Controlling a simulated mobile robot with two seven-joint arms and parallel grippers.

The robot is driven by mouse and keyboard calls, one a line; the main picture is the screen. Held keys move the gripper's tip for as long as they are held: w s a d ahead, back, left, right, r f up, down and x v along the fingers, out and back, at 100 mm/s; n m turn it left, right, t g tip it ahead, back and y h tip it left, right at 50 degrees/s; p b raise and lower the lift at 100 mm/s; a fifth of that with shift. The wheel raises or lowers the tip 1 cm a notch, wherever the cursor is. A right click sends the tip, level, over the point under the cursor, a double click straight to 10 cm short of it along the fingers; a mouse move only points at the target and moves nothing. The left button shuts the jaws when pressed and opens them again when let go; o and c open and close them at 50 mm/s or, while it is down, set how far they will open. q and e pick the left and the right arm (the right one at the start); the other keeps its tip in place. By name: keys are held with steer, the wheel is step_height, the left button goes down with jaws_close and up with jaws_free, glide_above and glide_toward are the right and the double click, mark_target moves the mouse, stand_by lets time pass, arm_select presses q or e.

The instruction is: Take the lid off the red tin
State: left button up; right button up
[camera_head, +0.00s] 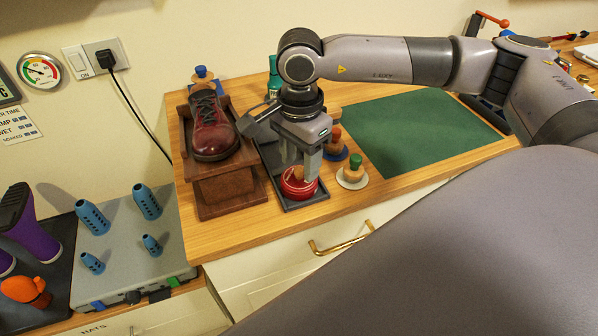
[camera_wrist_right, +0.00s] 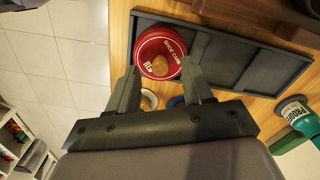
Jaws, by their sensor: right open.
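The red tin (camera_head: 298,186) stands at the near end of a dark tray (camera_head: 318,192) on the wooden worktop. In the right wrist view its round red lid (camera_wrist_right: 151,69) shows white lettering and a tan patch or knob in the middle. The lid sits on the tin. My right gripper (camera_head: 298,168) points down over the tin, its fingers apart. In the right wrist view the open fingers (camera_wrist_right: 160,72) lie to either side of the lid's near edge, with nothing held between them. My left gripper is not in view.
A dark red shoe (camera_head: 211,130) rests on a wooden stand left of the tray. Wooden-topped pieces (camera_head: 353,173) stand just right of it. A green bottle (camera_head: 274,78) stands at the back. A green mat (camera_head: 420,128) lies clear to the right.

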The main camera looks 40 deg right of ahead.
steer(key=shift+f, duration=0.8)
jaws_close()
steer(key=shift+r, duration=0.15)
